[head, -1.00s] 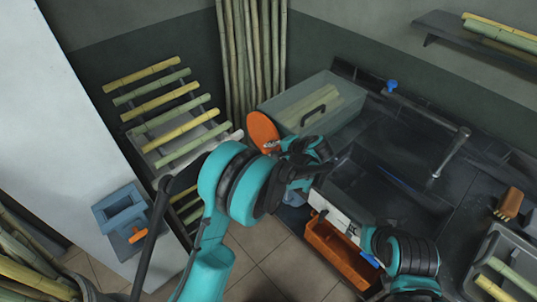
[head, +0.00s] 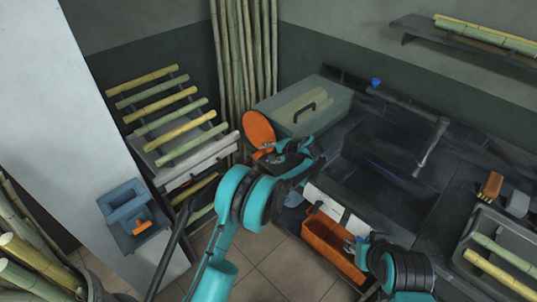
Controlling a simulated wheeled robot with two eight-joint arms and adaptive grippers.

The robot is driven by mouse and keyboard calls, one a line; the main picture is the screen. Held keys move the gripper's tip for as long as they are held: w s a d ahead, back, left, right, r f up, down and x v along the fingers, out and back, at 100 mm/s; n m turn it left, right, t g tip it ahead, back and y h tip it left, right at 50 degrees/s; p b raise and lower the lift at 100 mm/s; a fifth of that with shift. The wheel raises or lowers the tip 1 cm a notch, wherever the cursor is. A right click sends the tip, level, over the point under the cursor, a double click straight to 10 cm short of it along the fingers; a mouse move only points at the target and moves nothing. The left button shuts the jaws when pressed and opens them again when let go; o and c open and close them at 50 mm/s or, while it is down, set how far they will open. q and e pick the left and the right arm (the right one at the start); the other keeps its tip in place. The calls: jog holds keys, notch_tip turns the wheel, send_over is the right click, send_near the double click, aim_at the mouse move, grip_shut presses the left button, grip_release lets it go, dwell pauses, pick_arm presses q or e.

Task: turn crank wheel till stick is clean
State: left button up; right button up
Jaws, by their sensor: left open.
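An orange disc (head: 258,130), which looks like the crank wheel, stands at the near left end of the counter. My left gripper (head: 283,152) is open just right of its lower edge; I cannot tell whether it touches. Several green and yellow cane sticks lie on a slanted rack (head: 199,162) to the left; I cannot single out the task's stick. My right arm comes in at the lower right, and its jaws are not clear.
A grey-green box with a dark handle (head: 303,112) stands behind the disc. The dark sink (head: 372,185) is to the right, with an orange bin (head: 325,240) below its front. A tray (head: 515,250) of canes is at far right.

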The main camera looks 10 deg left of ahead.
pick_arm(q)
jog(key=v, duration=1.2)
